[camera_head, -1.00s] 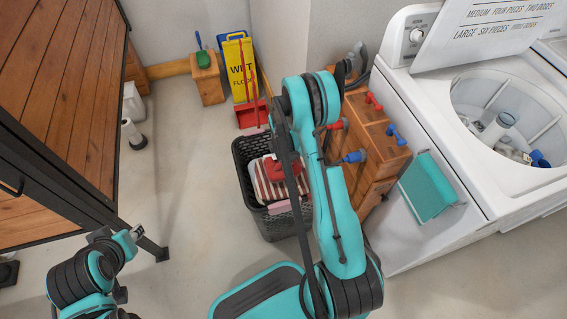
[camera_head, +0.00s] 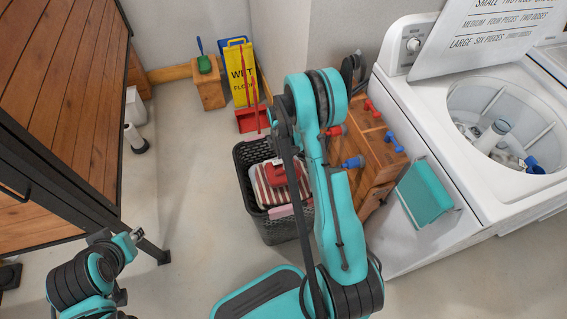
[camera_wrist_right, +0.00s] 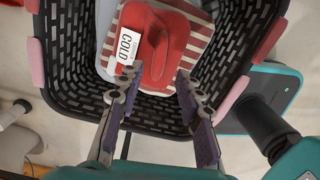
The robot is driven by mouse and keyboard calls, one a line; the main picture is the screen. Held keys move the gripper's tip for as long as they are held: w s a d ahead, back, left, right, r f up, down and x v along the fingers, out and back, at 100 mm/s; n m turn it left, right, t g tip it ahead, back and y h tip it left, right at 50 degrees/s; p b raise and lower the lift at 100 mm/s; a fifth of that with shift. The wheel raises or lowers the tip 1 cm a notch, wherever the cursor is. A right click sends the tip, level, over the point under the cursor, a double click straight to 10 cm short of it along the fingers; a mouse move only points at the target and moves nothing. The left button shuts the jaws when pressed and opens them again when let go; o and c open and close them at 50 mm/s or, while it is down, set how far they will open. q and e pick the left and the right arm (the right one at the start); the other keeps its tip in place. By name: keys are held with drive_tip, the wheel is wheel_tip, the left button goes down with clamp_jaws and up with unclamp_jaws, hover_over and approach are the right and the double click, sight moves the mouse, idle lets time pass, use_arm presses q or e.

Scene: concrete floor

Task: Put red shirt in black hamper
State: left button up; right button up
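The red shirt (camera_head: 277,172) is a small folded red bundle inside the black hamper (camera_head: 287,227), on top of a red-and-white striped cloth. In the right wrist view the red shirt (camera_wrist_right: 160,38) carries a white tag reading "COLD". My right gripper (camera_wrist_right: 157,76) is open over the hamper (camera_wrist_right: 73,75), its two fingers apart near the shirt's lower end, with nothing visibly clamped between them. In the head view my right arm hides most of this gripper.
The striped cloth (camera_head: 262,192) lies in the hamper. A yellow wet-floor sign (camera_head: 240,75) stands behind. Floor left of the hamper is clear.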

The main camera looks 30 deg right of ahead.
drive_tip(key=s+a+r+m+t+p, duration=0.1)
drive_tip(key=s+a+r+m, duration=0.15)
drive_tip(key=r, duration=0.55)
drive_tip(key=s+a+r+m+t, duration=0.1)
drive_tip(key=a+r+m, duration=0.15)
drive_tip(key=r, duration=0.55)
drive_tip(key=s+a+r+m+t+p, duration=0.1)
drive_tip(key=s+a+r+m, duration=0.15)
drive_tip(key=r, duration=0.65)
drive_tip(key=s+a+r+m+t, duration=0.4)
drive_tip(key=s+a+r+m, duration=0.2)
drive_tip(key=s+m, duration=0.3)
drive_tip(key=shift+s+a+y, duration=0.3)
drive_tip(key=shift+s+a, duration=0.35)
drive_tip(key=shift+s, duration=0.5)
